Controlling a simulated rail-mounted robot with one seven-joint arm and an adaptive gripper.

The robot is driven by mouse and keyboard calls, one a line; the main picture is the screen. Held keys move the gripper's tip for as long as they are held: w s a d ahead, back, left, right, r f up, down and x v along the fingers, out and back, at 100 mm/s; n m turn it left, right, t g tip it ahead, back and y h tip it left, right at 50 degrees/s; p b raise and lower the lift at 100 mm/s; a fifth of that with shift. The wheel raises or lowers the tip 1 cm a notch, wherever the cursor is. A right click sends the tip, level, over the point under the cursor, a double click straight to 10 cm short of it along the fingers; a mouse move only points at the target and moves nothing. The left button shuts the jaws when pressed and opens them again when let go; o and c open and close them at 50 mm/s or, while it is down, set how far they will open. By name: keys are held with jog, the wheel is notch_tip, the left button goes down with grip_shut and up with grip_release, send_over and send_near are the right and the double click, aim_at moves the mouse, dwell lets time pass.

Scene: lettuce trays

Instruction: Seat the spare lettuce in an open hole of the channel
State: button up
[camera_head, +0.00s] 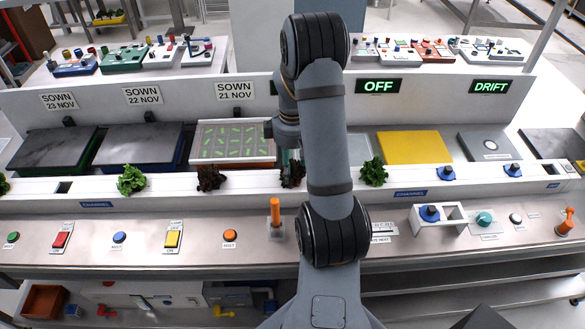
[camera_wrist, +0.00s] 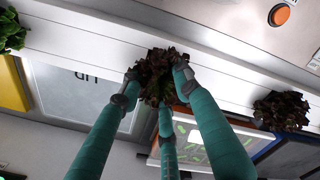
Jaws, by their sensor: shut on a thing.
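My gripper (camera_wrist: 157,82) has teal fingers closed around a dark red lettuce (camera_wrist: 158,68) in the wrist view. In the head view that dark red lettuce (camera_head: 291,175) shows just left of my arm, at the white channel (camera_head: 250,181); the gripper is mostly hidden behind the arm. I cannot tell whether its base is in a hole or just above the channel. A dark open hole (camera_head: 64,187) shows near the channel's left end.
Blue knobbed pieces (camera_head: 446,173) stand on the channel at right. Behind it lie a sown tray (camera_head: 235,128), dark trays and a yellow panel (camera_head: 414,148). In front, a control shelf carries buttons and an upright orange handle (camera_head: 275,212).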

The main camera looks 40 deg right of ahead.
jog(key=shift+f+b, duration=0.45)
jog(key=shift+f, duration=0.05)
dwell(1.0)
jog(key=o, duration=1.2)
jog(key=shift+o, duration=0.8)
jog(key=shift+o, duration=1.2)
jog(key=shift+r, duration=0.15)
jog(key=shift+r+p, duration=3)
jog(key=shift+r, duration=0.45)
